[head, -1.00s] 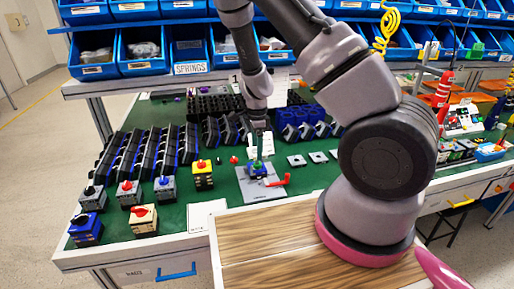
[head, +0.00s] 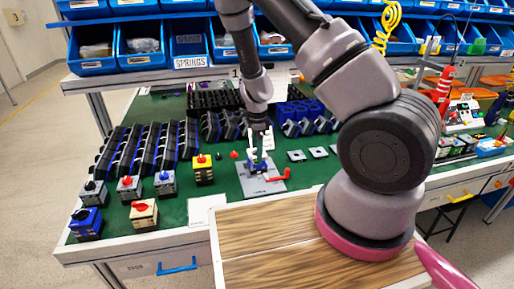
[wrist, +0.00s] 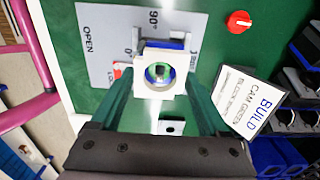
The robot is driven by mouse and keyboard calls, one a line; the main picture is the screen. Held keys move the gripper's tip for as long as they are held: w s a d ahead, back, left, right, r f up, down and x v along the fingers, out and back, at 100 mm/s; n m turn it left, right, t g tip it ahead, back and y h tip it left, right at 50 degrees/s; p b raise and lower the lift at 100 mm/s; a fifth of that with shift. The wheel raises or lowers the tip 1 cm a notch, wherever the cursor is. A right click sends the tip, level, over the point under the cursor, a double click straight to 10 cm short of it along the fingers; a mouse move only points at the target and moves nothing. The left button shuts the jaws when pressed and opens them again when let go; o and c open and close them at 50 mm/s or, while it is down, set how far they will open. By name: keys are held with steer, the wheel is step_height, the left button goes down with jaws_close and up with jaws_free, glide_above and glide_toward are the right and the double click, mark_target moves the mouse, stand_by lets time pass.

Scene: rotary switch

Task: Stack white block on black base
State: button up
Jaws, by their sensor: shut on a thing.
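My gripper (head: 261,143) is low over the grey plate (head: 275,185) on the green bench. In the wrist view my gripper (wrist: 161,84) is shut on a white block (wrist: 148,85) with a round hole. Blue, green and dark parts show through the hole. The block is above the blue and dark base (head: 257,168) on the plate; most of this base is hidden under the block in the wrist view. I cannot tell whether block and base touch.
A red handle (head: 278,176) sticks out right of the base. A red knob (wrist: 239,21) and a printed card (wrist: 247,99) lie nearby. Several switch blocks stand at the left, with dark racks behind. Small square plates (head: 297,156) lie to the right.

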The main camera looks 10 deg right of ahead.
steer(key=shift+f, duration=0.3)
steer(key=o, duration=1.2)
steer(key=shift+r, duration=0.1)
steer(key=s+d+r+n+t+y, duration=0.1)
steer(key=s+r+n+y, duration=0.15)
steer(key=r, duration=1.35)
steer(key=s+r+n+t+y, duration=0.2)
steer(key=s+r+n, duration=0.2)
steer(key=r, duration=1.3)
steer(key=s+d+r+n+t+h, duration=0.2)
steer(key=s+d+r+n+t, duration=0.2)
steer(key=s+r+n, duration=0.3)
steer(key=s+r, duration=0.4)
steer(key=s, duration=0.2)
steer(key=shift+s+d+r, duration=0.25)
steer(key=shift+s+d, duration=0.1)
steer(key=shift+d, duration=0.05)
